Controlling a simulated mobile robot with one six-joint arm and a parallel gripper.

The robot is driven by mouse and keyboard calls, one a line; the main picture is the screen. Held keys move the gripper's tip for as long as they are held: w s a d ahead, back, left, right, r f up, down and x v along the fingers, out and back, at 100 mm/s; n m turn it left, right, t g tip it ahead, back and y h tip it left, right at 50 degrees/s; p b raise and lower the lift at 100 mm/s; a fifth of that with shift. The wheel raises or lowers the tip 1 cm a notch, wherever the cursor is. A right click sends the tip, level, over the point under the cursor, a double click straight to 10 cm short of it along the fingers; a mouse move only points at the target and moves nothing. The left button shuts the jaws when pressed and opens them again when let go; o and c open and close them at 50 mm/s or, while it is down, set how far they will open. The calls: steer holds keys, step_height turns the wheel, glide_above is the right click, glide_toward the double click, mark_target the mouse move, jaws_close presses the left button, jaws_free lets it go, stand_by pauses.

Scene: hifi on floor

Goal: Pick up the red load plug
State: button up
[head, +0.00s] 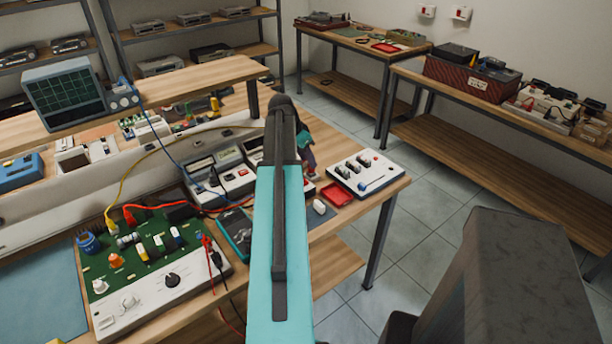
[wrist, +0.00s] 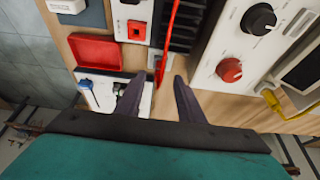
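In the wrist view my gripper (wrist: 178,82) is open, its two dark fingers apart and pointing at the bench. A slim red piece, perhaps the red load plug or its lead (wrist: 164,60), shows between and just beyond the fingertips. I cannot tell how near it is or whether it touches a finger. It reaches up beside a black finned part. In the head view my arm hides much of this spot; part of my gripper (head: 309,150) shows at its right. A red plug (head: 130,214) with a red lead also sits at the green circuit board (head: 150,250).
A red tray (head: 337,194) and a white box with knobs (head: 366,174) stand right of my gripper. White instruments (head: 225,180) stand left, with a teal meter (head: 236,232) before them. Yellow, blue and red leads cross the bench.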

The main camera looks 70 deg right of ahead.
mark_target(311, 170)
steer(key=shift+p+x, duration=0.35)
steer(key=shift+x, duration=1.05)
jaws_close()
